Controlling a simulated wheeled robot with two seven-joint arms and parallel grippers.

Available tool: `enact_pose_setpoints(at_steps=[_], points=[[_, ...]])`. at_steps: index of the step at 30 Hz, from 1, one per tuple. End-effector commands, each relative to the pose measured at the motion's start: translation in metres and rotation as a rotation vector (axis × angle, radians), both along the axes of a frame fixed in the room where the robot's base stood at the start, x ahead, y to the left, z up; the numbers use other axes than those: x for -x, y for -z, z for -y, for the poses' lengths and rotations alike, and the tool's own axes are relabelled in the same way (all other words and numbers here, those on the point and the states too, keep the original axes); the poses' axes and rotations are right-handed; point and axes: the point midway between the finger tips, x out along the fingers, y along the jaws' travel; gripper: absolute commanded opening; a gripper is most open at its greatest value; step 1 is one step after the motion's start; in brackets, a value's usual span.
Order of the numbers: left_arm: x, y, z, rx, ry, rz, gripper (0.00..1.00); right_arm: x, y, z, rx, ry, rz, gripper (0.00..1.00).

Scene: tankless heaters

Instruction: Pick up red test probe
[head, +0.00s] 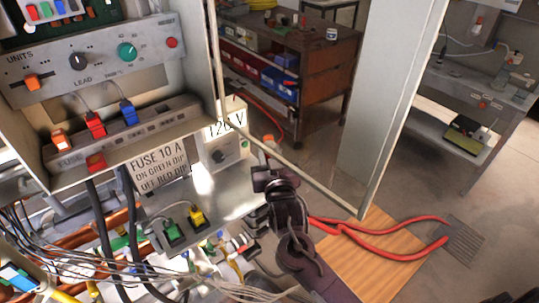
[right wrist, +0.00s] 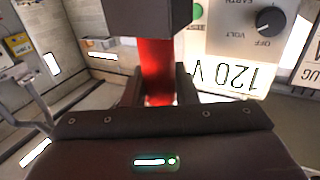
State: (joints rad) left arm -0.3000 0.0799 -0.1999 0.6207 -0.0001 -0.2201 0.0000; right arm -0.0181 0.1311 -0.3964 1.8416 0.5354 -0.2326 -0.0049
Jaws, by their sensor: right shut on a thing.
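My right gripper (head: 273,178) is near the middle of the head view, in front of the white 120 V box. In the right wrist view its dark fingers (right wrist: 158,88) are shut on the red test probe (right wrist: 157,68), which stands roughly upright between them. A dark block covers the upper end of the red part in that view. In the head view the probe is mostly hidden by the gripper; a small orange-red tip shows just above it. My left gripper is not in view.
The 120 V box (head: 226,148) and a fuse sign (head: 158,167) are close by. A metal frame post runs behind the gripper. Loose wires crowd the lower left. Red cables (head: 385,250) cross a wooden board (head: 365,265). A workbench (head: 290,75) stands behind.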

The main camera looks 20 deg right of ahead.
Motion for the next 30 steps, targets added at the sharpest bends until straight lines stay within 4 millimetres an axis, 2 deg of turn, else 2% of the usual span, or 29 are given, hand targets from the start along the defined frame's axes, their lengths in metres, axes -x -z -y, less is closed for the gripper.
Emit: enact_pose_setpoints(at_steps=[1,13,15,20,27,30], points=[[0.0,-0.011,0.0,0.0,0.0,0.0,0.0,0.0,-0.012,0.0,-0.001,0.0,0.001,0.0],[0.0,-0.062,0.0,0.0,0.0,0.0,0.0,0.0,-0.068,0.0,-0.002,0.002,0.001,0.0],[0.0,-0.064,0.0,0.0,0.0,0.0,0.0,0.017,-0.06,-0.002,-0.002,-0.001,-0.006,0.0],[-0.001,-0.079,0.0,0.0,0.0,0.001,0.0,0.055,-0.06,-0.007,-0.001,-0.001,-0.006,0.0],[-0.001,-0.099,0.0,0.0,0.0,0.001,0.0,0.121,-0.059,-0.015,-0.001,0.0,-0.007,0.0],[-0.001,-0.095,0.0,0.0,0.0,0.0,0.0,0.143,-0.056,-0.018,-0.002,-0.001,-0.003,0.0]])
